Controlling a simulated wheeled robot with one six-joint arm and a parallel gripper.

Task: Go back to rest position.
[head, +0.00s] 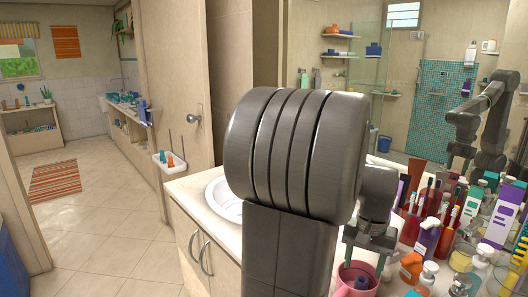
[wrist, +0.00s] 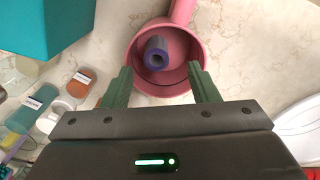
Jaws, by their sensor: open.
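My gripper (head: 366,257) is over the vanity counter, pointing down at a pink cup (head: 346,285). In the wrist view my gripper (wrist: 160,78) is open, with its two green fingers apart and nothing between them. The pink cup (wrist: 194,48) shows beyond the fingertips, its handle toward the top of the picture. A grey tube with a purple rim (wrist: 157,54) stands or leans inside the cup. I cannot tell whether the fingertips touch the cup. My arm hides part of the counter in the head view.
Crowded bottles, including a white and purple one (head: 502,215) and an orange one (head: 411,266), stand right of my gripper. A teal box (wrist: 62,25) and small bottles lie left in the wrist view. A sink (head: 222,199) is left of my arm. Open floor (head: 100,225) lies left.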

